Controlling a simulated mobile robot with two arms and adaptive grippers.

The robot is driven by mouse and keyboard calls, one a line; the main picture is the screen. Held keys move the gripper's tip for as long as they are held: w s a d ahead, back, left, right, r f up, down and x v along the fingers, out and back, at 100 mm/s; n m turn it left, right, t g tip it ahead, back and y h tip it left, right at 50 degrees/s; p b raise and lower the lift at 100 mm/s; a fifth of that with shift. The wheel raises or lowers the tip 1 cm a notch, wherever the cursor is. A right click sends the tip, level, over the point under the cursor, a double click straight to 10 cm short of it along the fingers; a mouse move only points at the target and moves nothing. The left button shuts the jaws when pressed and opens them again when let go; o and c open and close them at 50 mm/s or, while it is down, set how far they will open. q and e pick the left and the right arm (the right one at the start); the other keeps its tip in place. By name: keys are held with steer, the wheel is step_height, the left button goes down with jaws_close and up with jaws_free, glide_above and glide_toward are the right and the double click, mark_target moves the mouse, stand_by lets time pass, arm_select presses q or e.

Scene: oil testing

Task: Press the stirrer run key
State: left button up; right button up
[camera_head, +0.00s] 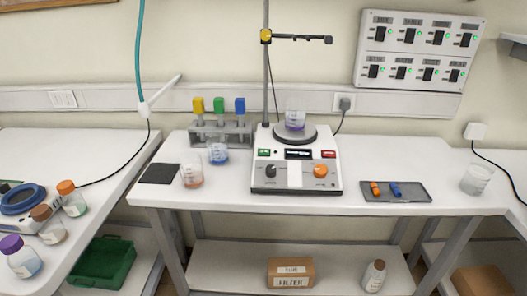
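The stirrer (296,178) is a white hotplate unit on the middle table, with a round grey plate (279,135) on top. A small beaker (295,120) with purplish contents stands on the plate. The sloped front panel has a green key (264,153) at left, a dark display (298,154) in the middle and a red key (328,154) at right. A black knob (271,171) and an orange knob (320,171) sit below. Key labels are too small to read. Neither of my grippers is in view, and nothing covers the panel.
Two beakers (192,176) (218,155) and a rack (222,134) with coloured tops stand left of the stirrer. A stand rod (266,80) with a clamp rises behind it. A tray (414,196) and a clear beaker (476,181) lie right. The table before the panel is clear.

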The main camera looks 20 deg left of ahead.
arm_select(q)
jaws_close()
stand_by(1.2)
